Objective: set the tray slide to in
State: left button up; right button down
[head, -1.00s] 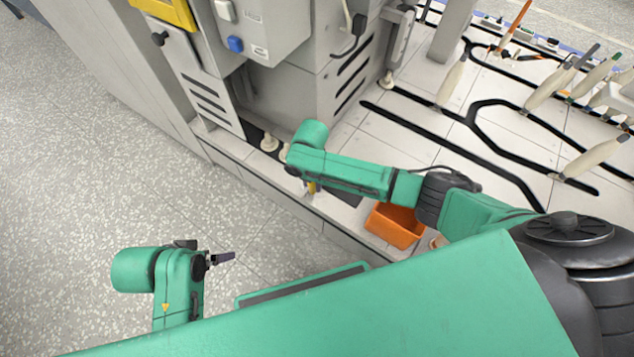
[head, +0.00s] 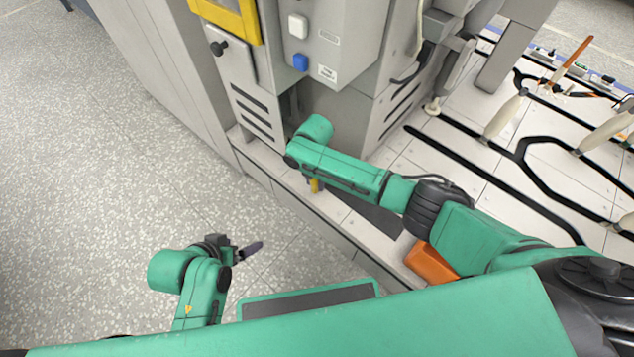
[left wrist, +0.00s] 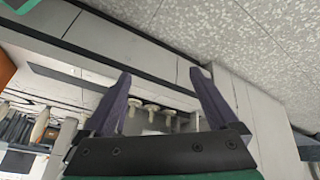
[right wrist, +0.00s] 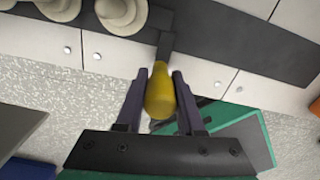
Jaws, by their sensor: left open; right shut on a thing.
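The tray slide's yellow handle (right wrist: 160,97) shows in the right wrist view, on a dark stem that runs to a dark strip (right wrist: 230,32) carrying cream bobbins (right wrist: 122,10). My right gripper (right wrist: 160,74) is shut on this handle, one finger on each side. In the head view the yellow handle (head: 315,186) shows below my right wrist at the ledge by the machine; the arm hides much of the slide. My left gripper (head: 250,249) is open and empty over the floor, apart from the ledge. The left wrist view also shows cream bobbins (left wrist: 150,107) beyond its fingers.
The grey machine (head: 345,45) with a blue button (head: 300,62) stands behind the handle. An orange bin (head: 430,262) sits on the ledge, partly behind my right arm. Black rails (head: 480,165) cross the white tiles at right. Open floor (head: 120,170) lies at left.

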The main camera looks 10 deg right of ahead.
jog(key=c, duration=0.5)
grip_release()
notch_tip(320, 180, up, 5)
jog(key=shift+f+p, duration=0.15)
jog(key=shift+p, duration=1.05)
notch_tip(320, 180, up, 2)
jog(key=shift+r+p, duration=0.25)
jog(key=shift+p, duration=0.25)
pick_arm(q)
jog(key=s+a+r+g+y, duration=0.2)
jog(key=s+a+g, duration=0.1)
jog(key=a, duration=0.3)
jog(key=shift+s+r+n, duration=0.3)
jog(key=shift+s+r, duration=0.1)
pick_arm(e)
jog(key=shift+r, duration=0.15)
